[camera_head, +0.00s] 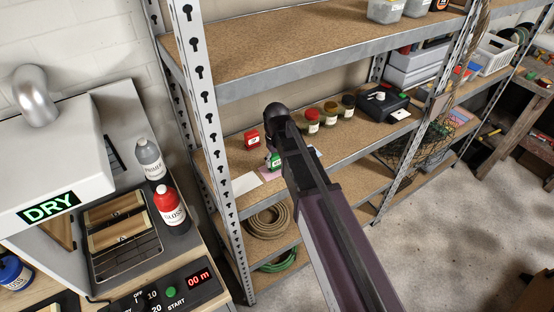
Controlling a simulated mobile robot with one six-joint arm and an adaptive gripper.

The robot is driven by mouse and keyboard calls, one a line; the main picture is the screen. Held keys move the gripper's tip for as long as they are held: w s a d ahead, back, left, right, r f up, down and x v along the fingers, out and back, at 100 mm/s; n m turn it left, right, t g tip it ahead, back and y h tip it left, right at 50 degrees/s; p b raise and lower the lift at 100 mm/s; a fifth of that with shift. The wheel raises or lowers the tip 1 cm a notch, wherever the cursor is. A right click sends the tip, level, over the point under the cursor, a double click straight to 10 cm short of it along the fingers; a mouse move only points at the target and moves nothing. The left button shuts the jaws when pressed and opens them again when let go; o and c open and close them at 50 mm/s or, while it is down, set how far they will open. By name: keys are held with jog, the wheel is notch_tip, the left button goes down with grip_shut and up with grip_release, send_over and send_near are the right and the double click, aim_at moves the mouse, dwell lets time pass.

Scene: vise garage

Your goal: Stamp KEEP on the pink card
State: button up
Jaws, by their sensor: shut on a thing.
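The pink card (266,174) lies on the middle shelf, partly hidden behind my arm and a green stamp. My gripper (270,151) is over the card and shut on the green stamp (274,162), which has a pale label. The stamp appears at or just above the card; I cannot tell whether it touches. A red stamp (251,138) with a small white label stands behind and to the left. Its wording is too small to read. My arm hides part of the shelf to the right of the card.
A white card (246,183) lies left of the pink card. Several jars (330,115) and a black case (383,104) stand to the right on the same shelf. A shelf upright (207,110) rises at left. The shelf above (300,62) overhangs.

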jog(key=shift+f+b, duration=0.35)
dwell(1.6)
jog(key=shift+r, duration=0.15)
jog(key=shift+r+p, duration=3.4)
jog(key=shift+p, duration=0.15)
jog(key=shift+r, duration=0.1)
